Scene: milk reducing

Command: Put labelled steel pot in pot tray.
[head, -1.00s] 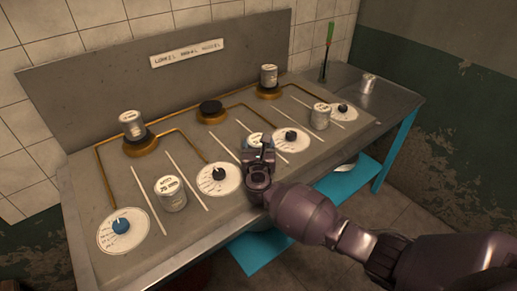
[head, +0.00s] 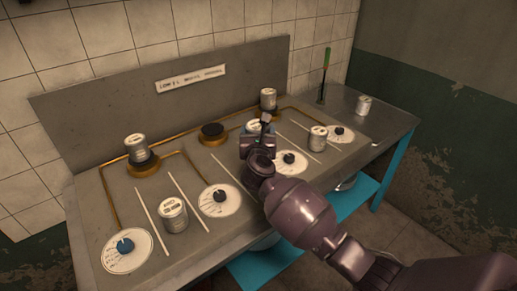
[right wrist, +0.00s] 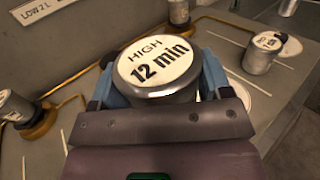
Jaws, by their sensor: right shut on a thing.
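My right gripper (head: 259,142) is shut on a steel pot (head: 253,126). In the right wrist view the blue fingers (right wrist: 155,80) clasp this pot from both sides, and its white lid (right wrist: 156,61) reads "HIGH 12 min". The pot appears upright near the panel's middle, in front of the empty middle burner (head: 212,131); the gripper partly hides it in the head view. Other labelled pots stand on the left burner (head: 135,148), on the back right burner (head: 268,99), and on the panel at front left (head: 173,215) and right (head: 317,139). I cannot tell which surface is the pot tray. My left gripper is out of view.
Several dials on white discs line the panel front, including a blue dial (head: 125,245). A side table (head: 390,120) at the right holds a small metal can (head: 363,105) and a green-handled tool (head: 325,65). The side table is mostly clear. A blue shelf (head: 265,265) lies below.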

